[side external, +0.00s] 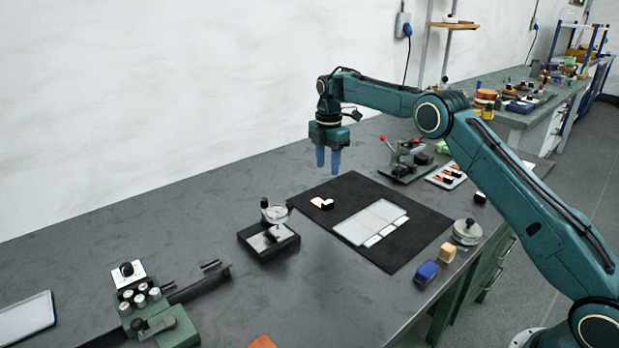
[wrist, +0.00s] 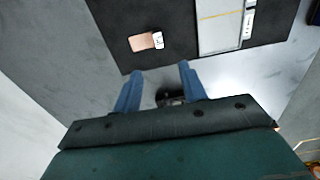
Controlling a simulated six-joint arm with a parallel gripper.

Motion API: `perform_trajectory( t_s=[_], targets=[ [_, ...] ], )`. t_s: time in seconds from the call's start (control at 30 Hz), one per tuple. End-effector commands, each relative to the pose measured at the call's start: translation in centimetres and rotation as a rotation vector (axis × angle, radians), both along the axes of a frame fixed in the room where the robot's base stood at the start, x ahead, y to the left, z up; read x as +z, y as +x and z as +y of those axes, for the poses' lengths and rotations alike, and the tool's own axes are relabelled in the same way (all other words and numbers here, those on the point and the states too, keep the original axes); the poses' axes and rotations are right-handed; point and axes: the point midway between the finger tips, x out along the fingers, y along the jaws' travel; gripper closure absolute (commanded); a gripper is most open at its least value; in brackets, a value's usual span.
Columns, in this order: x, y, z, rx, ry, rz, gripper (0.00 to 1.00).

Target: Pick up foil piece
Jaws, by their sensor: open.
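The foil piece (side external: 317,201) is a small copper-pink square on the black mat (side external: 348,187), near the mat's left side. A small white-and-black block sits against its right edge. In the wrist view the foil piece (wrist: 141,42) lies flat, with the white tag of the block (wrist: 158,40) at its right. My gripper (side external: 328,162) has two blue fingers pointing down, held above the table behind the mat. It is open and empty. In the wrist view its fingertips (wrist: 160,68) are apart, and the foil piece lies beyond them.
A pale tray (side external: 362,219) with white labels lies on the mat. A dial gauge stand (side external: 270,232) stands left of the mat. A green lever press (side external: 406,160) stands behind it. Blue (side external: 427,272) and tan (side external: 447,252) blocks and a round metal tin (side external: 467,231) are at the right edge.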

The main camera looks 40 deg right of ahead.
Motion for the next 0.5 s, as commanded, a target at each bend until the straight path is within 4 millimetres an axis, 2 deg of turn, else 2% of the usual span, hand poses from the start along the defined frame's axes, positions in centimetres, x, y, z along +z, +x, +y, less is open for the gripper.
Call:
perform_trajectory(
  t_s=[0.3,0.5],
  targets=[
    [-4.8,-0.1,0.0,-0.001,0.0,0.004,0.58],
    [-6.6,0.0,0.0,-0.001,0.0,0.0,0.58]
  ],
)
